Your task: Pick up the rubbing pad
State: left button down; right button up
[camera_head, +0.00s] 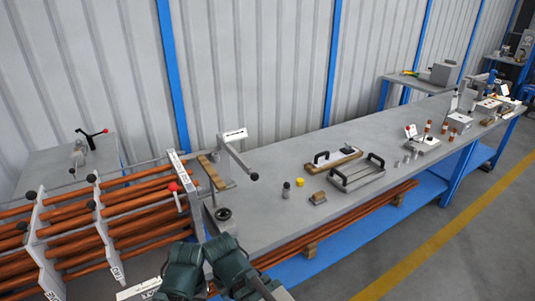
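A small block with a tan side and a grey top (317,198) lies near the front edge of the long grey bench. It may be the rubbing pad, but it is too small to be sure. Behind it on the bench is a flat wooden-edged board with dark handles (332,160). Dark teal links of my arms show at the bottom middle, in front of the bench's near end. I cannot make out the fingertips of either gripper. Nothing touches the small block.
The long grey bench (262,222) also bears a metal tray frame with handles (357,174), a yellow cap (300,182) and a dark small bottle (286,191). A rack of copper-coloured rods (140,213) stands at left. Free floor lies at right, crossed by a yellow line (440,252).

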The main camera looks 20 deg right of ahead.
aim_at(319, 198)
jog(key=u, duration=1.1)
jog(key=z, duration=2.15)
jog(key=i+l+u, duration=0.1)
jog(key=u, duration=0.35)
jog(key=i+l+u, duration=0.1)
jog(key=u, duration=0.35)
jog(key=i+l+u, duration=0.15)
jog(key=l, duration=0.2)
jog(key=i+l+u, duration=0.1)
jog(key=l, duration=0.3)
jog(key=i+l+u, duration=0.15)
jog(key=l, duration=0.25)
jog(key=l+u, duration=0.15)
jog(key=l, duration=0.2)
